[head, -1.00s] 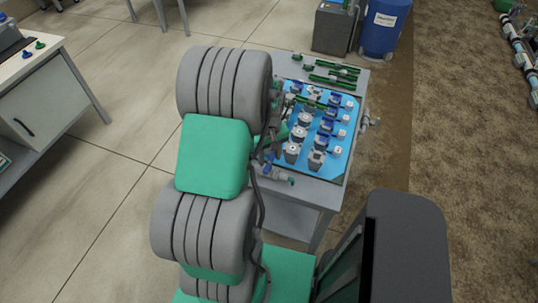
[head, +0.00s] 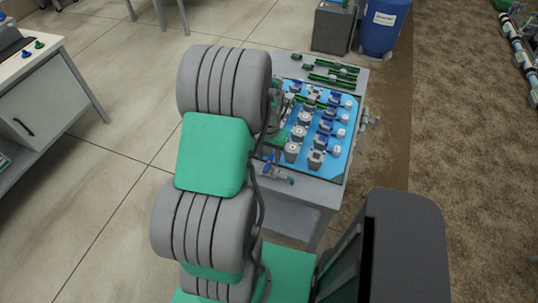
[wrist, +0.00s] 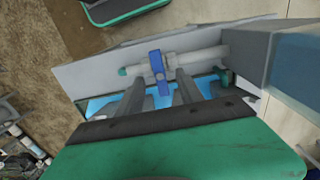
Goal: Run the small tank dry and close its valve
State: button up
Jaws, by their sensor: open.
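In the wrist view, a blue valve handle (wrist: 159,73) sits on a pale horizontal pipe (wrist: 205,58) with a green end at left. My gripper (wrist: 161,80) is open, with one finger on each side of the handle; I cannot tell whether they touch it. The handle lies across the pipe. In the head view, a blue-handled valve (head: 268,166) shows at the near left side of the bench, close to my arm. My gripper is mostly hidden there behind my arm. I cannot make out which vessel is the small tank, or any liquid level.
The bench (head: 311,190) carries a blue tray (head: 331,164) with several grey and blue fittings, and green parts (head: 333,80) at its back. A grey box-shaped tank (head: 331,30) and blue drum (head: 383,28) stand behind. Floor to the left is clear up to a side cabinet (head: 60,95).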

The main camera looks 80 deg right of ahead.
aim_at(269, 162)
notch_tip(269, 162, down, 5)
jog(key=b, duration=0.3)
jog(key=shift+r, duration=0.15)
jog(key=shift+r, duration=0.1)
grip_shut()
dwell(0.4)
dwell(0.9)
